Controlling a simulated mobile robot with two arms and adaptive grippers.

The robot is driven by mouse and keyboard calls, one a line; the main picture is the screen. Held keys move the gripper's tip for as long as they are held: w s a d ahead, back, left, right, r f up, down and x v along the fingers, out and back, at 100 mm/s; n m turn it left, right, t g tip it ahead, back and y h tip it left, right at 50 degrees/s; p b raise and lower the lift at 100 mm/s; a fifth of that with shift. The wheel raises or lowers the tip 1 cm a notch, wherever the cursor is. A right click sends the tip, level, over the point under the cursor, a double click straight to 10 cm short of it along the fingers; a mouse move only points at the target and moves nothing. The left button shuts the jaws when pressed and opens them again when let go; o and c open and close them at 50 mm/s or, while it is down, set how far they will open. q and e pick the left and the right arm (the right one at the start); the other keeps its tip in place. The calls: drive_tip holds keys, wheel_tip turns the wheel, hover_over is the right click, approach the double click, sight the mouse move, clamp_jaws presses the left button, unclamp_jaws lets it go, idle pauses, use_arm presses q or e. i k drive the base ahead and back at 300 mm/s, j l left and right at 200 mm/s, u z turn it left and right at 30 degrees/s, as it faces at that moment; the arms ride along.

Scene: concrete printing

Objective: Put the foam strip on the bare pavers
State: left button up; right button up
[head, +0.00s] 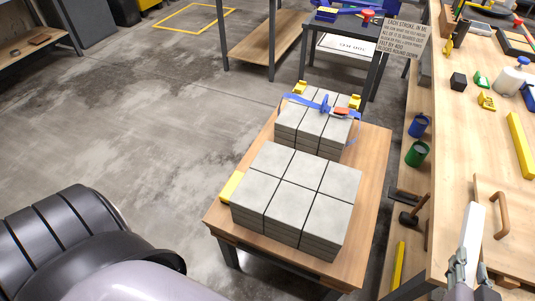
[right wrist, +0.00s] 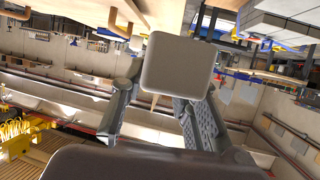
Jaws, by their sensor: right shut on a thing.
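A long white strip, which looks like the foam strip (head: 473,232), stands roughly upright in my right gripper (head: 466,276) at the lower right of the head view. In the right wrist view the fingers are shut on it, and its pale end face (right wrist: 177,66) shows between them. The near paver stack (head: 298,192), light grey with a bare top, sits on a wooden table left of the gripper. The strip is apart from both stacks. My left gripper is out of view.
The wooden table (head: 371,184) has bare room right of the stacks. A yellow piece (head: 231,186) lies beside the near stack. A workbench (head: 478,135) with tools, a yellow bar (head: 520,146) and a wooden-handled board (head: 512,235) runs along the right. A sign (head: 404,38) stands behind.

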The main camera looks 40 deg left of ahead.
sight(269, 174)
drive_tip(key=j, duration=0.6)
drive_tip(key=k+j+z, duration=0.1)
drive_tip(key=j, duration=0.5)
drive_tip(key=j+z, duration=0.1)
drive_tip(key=j, duration=0.5)
drive_tip(key=k+j, duration=0.15)
drive_tip(key=j, duration=0.45)
drive_tip(key=k+j+z, duration=0.1)
drive_tip(key=j, duration=0.5)
